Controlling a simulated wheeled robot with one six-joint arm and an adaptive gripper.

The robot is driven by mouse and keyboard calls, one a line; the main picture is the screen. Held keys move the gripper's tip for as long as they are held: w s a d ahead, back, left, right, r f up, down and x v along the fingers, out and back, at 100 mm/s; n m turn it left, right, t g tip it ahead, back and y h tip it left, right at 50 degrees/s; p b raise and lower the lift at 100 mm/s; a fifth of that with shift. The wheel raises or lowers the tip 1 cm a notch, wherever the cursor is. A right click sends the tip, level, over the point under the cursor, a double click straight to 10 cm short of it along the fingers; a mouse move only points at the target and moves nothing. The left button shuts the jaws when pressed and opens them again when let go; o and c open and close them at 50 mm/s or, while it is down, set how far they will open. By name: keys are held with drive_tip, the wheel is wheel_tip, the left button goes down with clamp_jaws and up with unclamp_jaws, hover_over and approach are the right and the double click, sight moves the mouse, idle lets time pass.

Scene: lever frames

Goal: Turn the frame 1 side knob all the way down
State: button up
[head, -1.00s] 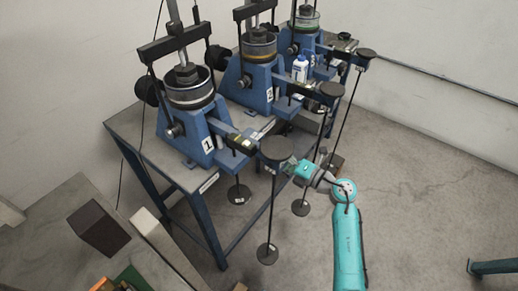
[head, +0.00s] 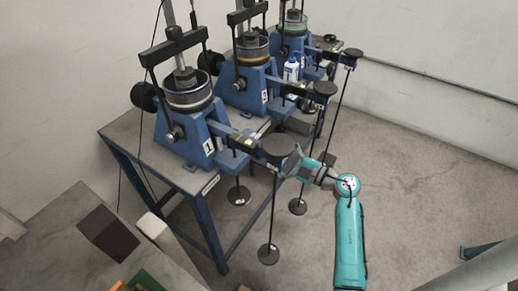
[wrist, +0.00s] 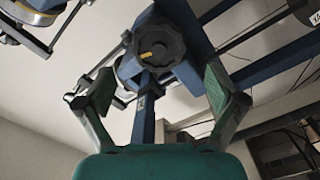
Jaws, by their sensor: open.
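Frame 1 (head: 196,140) is the nearest blue lever frame, marked with a white 1 label. In the wrist view a dark, lobed knob (wrist: 158,52) with a small yellow mark faces me on a blue body. My gripper (wrist: 160,84) has its two fingers spread, one left and one right of the knob, with visible gaps and no grip on it. In the head view my gripper (head: 297,168) is by the outer end of frame 1's lever, beside the dark round disc (head: 280,144). The knob between my fingers is hidden there.
Hanging rods with round weights (head: 268,253) stand close to my arm. Two more lever frames and a white bottle (head: 291,69) are farther back on the table (head: 125,132). Open floor (head: 420,180) lies to the right.

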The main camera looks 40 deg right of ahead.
drive_tip(key=x, duration=0.6)
drive_tip(key=shift+w+a, duration=0.1)
drive_tip(key=shift+w, duration=0.45)
drive_tip(key=shift+c, duration=0.7)
drive_tip(key=c, duration=1.4)
drive_tip(key=shift+r, duration=0.1)
drive_tip(key=shift+c, duration=0.2)
